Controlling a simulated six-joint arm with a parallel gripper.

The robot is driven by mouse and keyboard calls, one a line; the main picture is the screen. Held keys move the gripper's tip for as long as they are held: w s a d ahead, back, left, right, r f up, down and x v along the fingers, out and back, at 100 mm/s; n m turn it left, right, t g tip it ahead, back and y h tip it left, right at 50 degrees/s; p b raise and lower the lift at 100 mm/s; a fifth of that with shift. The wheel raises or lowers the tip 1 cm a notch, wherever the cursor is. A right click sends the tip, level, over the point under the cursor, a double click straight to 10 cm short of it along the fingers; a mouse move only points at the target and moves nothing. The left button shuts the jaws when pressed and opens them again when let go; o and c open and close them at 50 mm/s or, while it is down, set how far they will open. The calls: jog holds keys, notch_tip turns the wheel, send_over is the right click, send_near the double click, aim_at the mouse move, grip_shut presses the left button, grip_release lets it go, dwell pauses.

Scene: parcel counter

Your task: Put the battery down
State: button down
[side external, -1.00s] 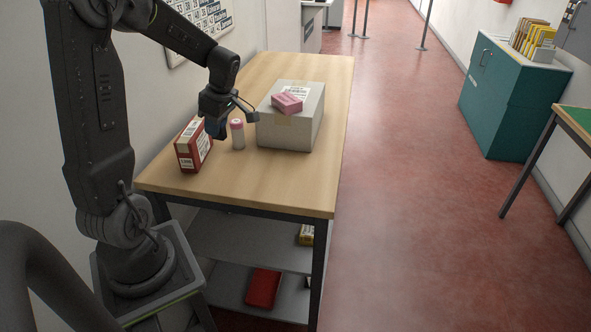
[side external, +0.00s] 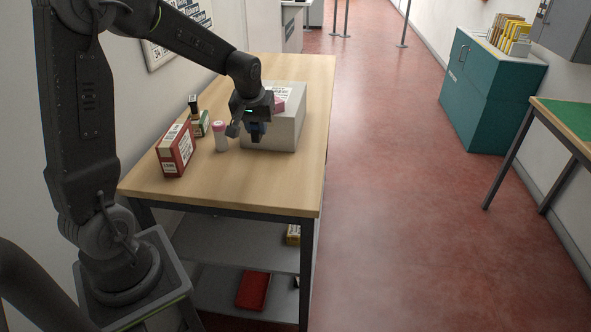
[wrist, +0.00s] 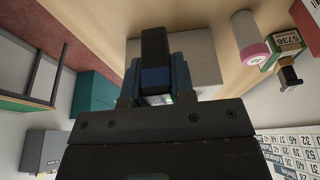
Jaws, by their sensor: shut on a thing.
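A dark block with a blue band, which I take for the battery (wrist: 155,52), is between the jaws of my gripper (wrist: 155,85) in the wrist view. In the side view the battery's blue and dark lower part (side external: 257,130) hangs below my gripper (side external: 246,130), in front of the grey carton (side external: 279,137). My gripper is shut on it. I cannot tell whether the battery touches anything below.
A pink box (side external: 283,97), partly hidden by my gripper, lies on the carton. Left of it on the table (side external: 265,188) stand a pink-capped bottle (side external: 221,142), a red box (side external: 178,150), a green-white box (side external: 203,125) and a small black item (side external: 193,101). The table's front is clear.

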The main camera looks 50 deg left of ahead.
jog(key=w+d+f, duration=0.4)
jog(key=d, duration=0.1)
jog(key=w+d+f, duration=0.2)
jog(key=shift+w+d, duration=0.25)
jog(key=shift+d, duration=0.05)
jog(key=shift+f, duration=2.05)
jog(key=c, duration=1)
grip_release()
jog(key=shift+f, duration=0.15)
jog(key=shift+o, duration=0.2)
jog(key=v, duration=1.2)
jog(key=s+d+r+m+t, duration=0.1)
jog(key=s+d+r+m, duration=0.2)
jog(key=s, duration=0.4)
jog(key=s+d+r+m+t+h, duration=0.1)
jog(key=s+d+r+m, duration=0.1)
jog(key=s, duration=0.6)
jog(key=s+d+r+m+t+h, duration=0.1)
jog(key=s+d+r+m, duration=0.2)
jog(key=s, duration=0.4)
jog(key=shift+s+d+r+m, duration=0.3)
jog(key=shift+d+m, duration=0.2)
jog(key=shift+d, duration=0.6)
